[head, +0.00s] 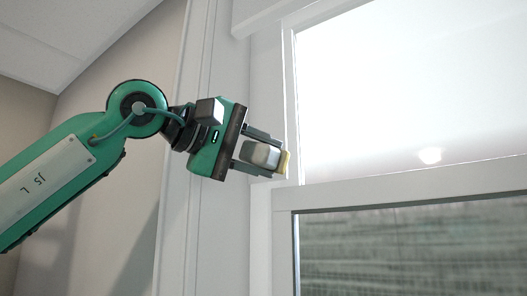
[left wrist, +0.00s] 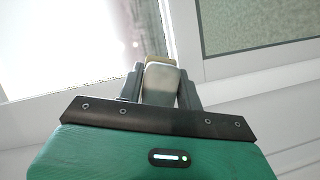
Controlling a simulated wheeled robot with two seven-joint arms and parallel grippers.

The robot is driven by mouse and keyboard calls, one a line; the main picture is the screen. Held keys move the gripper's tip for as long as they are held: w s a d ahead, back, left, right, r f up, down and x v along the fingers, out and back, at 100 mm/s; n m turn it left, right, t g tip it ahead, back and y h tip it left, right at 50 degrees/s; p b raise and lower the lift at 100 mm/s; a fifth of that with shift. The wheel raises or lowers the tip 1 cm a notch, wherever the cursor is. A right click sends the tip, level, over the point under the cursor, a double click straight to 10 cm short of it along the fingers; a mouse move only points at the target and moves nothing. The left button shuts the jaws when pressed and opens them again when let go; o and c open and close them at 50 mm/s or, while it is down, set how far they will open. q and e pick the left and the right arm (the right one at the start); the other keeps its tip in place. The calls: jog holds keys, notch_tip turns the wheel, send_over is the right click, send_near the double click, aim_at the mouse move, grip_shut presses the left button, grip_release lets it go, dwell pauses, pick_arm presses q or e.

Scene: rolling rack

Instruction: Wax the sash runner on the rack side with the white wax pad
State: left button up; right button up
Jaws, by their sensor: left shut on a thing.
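My left gripper (head: 272,153) is shut on the wax pad (head: 261,154), a pale grey-white block with a yellowish face at its outer end. That face is at the left side of the window frame, against or very close to the upright strip (head: 290,105) that looks like the sash runner; I cannot tell if they touch. In the left wrist view the pad (left wrist: 161,84) sits between the two dark fingers, its tan end toward the frame. The part of the strip behind the pad is hidden. My right gripper is not in view.
The window has a bright upper pane (head: 400,95) and a lower pane (head: 410,250) with a streaked grey-green look, divided by a white horizontal rail (head: 420,187). A white casing (head: 205,60) runs upright left of it, beside a beige wall (head: 110,220). No rack shows.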

pick_arm(q)
jog(key=r+p, duration=0.1)
jog(key=r, duration=0.1)
jog(key=r+p, duration=0.1)
jog(key=shift+w+a+r, duration=0.15)
jog(key=shift+a+r, duration=0.05)
jog(key=shift+r, duration=0.15)
notch_tip(320, 180, up, 4)
jog(key=p, duration=0.4)
jog(key=shift+a+r, duration=0.1)
jog(key=shift+r, duration=0.1)
jog(key=shift+f+b, duration=0.75)
jog(key=shift+f, duration=0.3)
jog(key=shift+f+b, duration=1.4)
jog(key=shift+f, duration=0.45)
notch_tip(320, 180, down, 3)
jog(key=b, duration=0.2)
jog(key=shift+f+b, duration=0.2)
jog(key=shift+b, duration=0.15)
jog(key=shift+s+a, duration=0.1)
jog(key=shift+s, duration=0.1)
jog(key=shift+s, duration=0.1)
